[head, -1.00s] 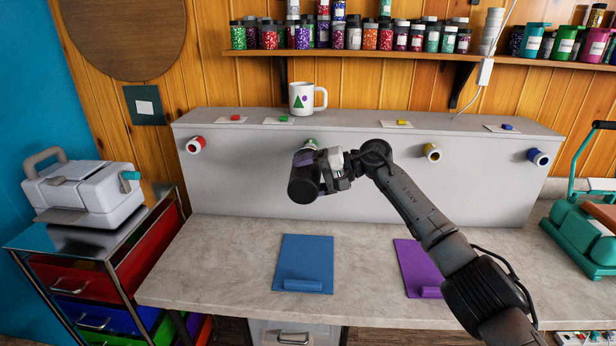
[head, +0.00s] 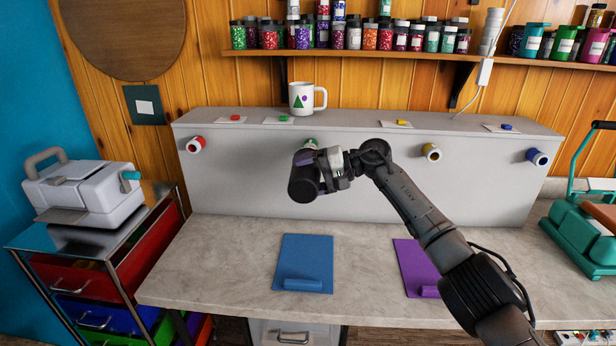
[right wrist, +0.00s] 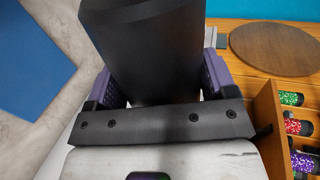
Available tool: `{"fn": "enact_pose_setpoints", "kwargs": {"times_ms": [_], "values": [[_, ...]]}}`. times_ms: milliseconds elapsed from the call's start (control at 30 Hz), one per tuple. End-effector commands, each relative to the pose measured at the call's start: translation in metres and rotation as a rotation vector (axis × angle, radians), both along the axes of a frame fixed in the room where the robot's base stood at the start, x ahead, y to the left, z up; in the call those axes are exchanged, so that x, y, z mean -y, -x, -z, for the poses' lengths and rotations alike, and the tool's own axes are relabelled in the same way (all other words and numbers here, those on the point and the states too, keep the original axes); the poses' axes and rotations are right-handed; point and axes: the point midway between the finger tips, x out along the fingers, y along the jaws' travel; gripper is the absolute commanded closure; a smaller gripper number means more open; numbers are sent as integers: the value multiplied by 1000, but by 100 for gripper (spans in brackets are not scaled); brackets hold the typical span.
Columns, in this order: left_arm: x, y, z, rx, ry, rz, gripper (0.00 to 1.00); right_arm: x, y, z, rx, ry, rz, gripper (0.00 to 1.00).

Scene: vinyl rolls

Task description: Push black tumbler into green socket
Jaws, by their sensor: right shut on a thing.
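The black tumbler (head: 303,184) is held by my right gripper (head: 320,165) in front of the grey box's front face. In the right wrist view the tumbler (right wrist: 150,50) sits between the purple finger pads of my right gripper (right wrist: 160,88), which is shut on it. The green socket (head: 310,143) sticks out of the box face just behind and above the tumbler. It is mostly hidden by the gripper, so I cannot tell whether the tumbler touches it. My left gripper is not in view.
Red (head: 196,145), yellow (head: 432,152) and blue (head: 537,157) sockets stick out of the same grey box (head: 240,180). A white mug (head: 306,98) stands on top. A blue mat (head: 304,262) and a purple mat (head: 417,265) lie on the counter (head: 215,270), which is otherwise clear in front.

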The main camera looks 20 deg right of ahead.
Motion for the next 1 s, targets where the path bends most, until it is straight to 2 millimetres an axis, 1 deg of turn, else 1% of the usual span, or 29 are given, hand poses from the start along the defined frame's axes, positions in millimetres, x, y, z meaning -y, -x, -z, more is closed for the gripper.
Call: {"fn": "enact_pose_setpoints", "kwargs": {"times_ms": [467, 500, 700, 1000], "values": [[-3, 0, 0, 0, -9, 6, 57, 4, -2, 2, -2, 0, 11, 86], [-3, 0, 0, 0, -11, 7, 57, 4, -2, 2, -2, 0, 11, 20], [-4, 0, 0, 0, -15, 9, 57, 3, -2, 1, -1, 0, 8, 1], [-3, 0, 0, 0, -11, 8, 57, 2, -2, 1, -3, 1, 4, 0]]}}
